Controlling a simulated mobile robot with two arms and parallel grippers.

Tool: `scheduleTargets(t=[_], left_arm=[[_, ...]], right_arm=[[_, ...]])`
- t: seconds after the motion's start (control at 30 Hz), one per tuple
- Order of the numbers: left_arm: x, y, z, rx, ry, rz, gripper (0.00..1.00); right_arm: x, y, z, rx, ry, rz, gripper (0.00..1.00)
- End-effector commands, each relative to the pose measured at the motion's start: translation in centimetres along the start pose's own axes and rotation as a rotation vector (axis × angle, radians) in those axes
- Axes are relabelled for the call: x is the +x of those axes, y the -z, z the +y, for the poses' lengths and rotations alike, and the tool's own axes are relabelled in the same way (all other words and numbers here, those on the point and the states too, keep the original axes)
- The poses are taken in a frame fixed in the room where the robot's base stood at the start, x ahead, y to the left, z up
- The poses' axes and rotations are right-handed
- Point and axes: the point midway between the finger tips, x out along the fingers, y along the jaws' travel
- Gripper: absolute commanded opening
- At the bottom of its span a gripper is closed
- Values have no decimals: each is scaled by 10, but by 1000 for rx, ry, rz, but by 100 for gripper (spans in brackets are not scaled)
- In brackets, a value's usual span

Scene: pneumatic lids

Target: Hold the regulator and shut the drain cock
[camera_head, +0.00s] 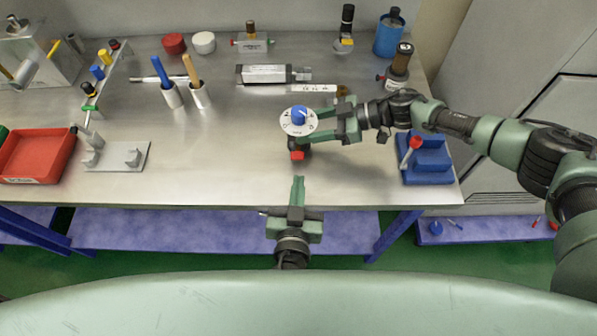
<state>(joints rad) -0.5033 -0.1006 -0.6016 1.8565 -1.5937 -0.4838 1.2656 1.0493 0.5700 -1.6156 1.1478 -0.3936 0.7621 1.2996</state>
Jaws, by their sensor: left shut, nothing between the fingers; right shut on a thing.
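The regulator (287,123) stands near the middle of the bench, with a round white dial face and a blue knob on top. A small red part, which looks like the drain cock (297,155), shows low on its near side. My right gripper (327,122) comes in from the right and is shut on the regulator's body; the grip itself is partly hidden under the dial. My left gripper (298,181) is shut and empty at the bench's front edge, a little nearer than the red part and apart from it.
A blue block (428,170) with a red-handled piece stands at the right front. A grey cylinder (264,74) lies behind the regulator. A red tray (37,158) and a grey plate (118,164) are at the left. The bench between plate and regulator is clear.

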Motion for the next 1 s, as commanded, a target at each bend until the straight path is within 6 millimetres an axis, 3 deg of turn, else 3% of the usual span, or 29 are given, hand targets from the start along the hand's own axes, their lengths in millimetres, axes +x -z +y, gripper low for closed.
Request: scheduleTargets(t=[0.33,0.37,0.43,0.8,1.0], left_arm=[[-6,1,0,4,-3,4,0],[-6,1,0,4,-3,4,0],[-6,1,0,4,-3,4,0],[-5,1,0,4,-3,4,0],[-5,2,0,5,-3,5,0]], right_arm=[[1,-2,-2,0,3,-3,13],[1,-2,-2,0,3,-3,55],[1,-2,-2,0,3,-3,74],[-2,0,-1,-1,2,0,74],[-30,0,0,-1,-1,-1,74]])
